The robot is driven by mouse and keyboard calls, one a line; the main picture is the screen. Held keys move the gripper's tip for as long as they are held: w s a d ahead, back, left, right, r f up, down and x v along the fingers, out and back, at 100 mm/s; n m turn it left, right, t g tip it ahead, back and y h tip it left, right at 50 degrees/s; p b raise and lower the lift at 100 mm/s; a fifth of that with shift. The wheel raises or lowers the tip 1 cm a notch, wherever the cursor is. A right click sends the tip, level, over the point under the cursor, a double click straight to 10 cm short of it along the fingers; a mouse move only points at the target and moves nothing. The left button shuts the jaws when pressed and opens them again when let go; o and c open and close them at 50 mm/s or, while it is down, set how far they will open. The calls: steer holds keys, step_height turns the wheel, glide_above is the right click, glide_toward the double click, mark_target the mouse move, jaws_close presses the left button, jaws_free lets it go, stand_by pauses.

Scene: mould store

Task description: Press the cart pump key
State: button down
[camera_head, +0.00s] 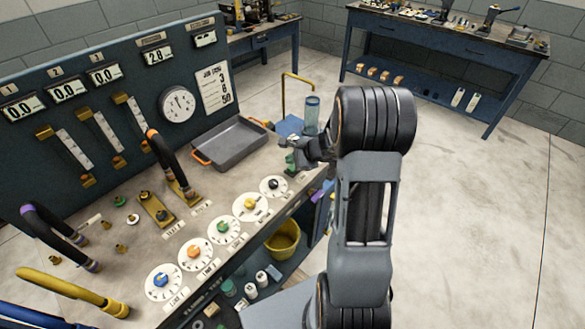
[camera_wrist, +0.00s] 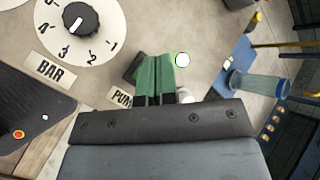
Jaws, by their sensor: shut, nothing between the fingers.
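My gripper (camera_head: 290,157) is over the right end of the cart's bench top, just beyond the last dial. In the wrist view its green-padded fingers (camera_wrist: 155,78) are together with nothing seen between them. A partly covered label reading "PUM" (camera_wrist: 121,98) lies beside the fingers. A dark block edge (camera_wrist: 133,68) shows just left of the pads; it may be part of the pump key, which is otherwise hidden. I cannot tell whether the fingers touch it.
A dial with a black knob, marked BAR (camera_wrist: 82,20), is close by. A grey tray (camera_head: 228,142) sits behind my gripper. A clear blue cylinder (camera_head: 311,115) and a yellow pipe (camera_head: 284,92) stand beyond the bench end. Several other dials and hoses fill the left.

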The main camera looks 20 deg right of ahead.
mark_target(292, 169)
step_height(292, 169, up, 6)
steer(key=p, duration=0.4)
stand_by(0.3)
stand_by(0.4)
steer(key=s+a+r+n+g+h, duration=0.15)
steer(key=s+a+n+g, duration=0.35)
steer(key=s+n, duration=0.55)
steer(key=s+a+r+n+t+h, duration=0.2)
steer(key=s+a+r+n+h, duration=0.2)
steer(key=s+r+n, duration=0.5)
steer(key=shift+s+a+r, duration=0.55)
steer(key=shift+s+r, duration=0.45)
steer(key=shift+r, duration=0.05)
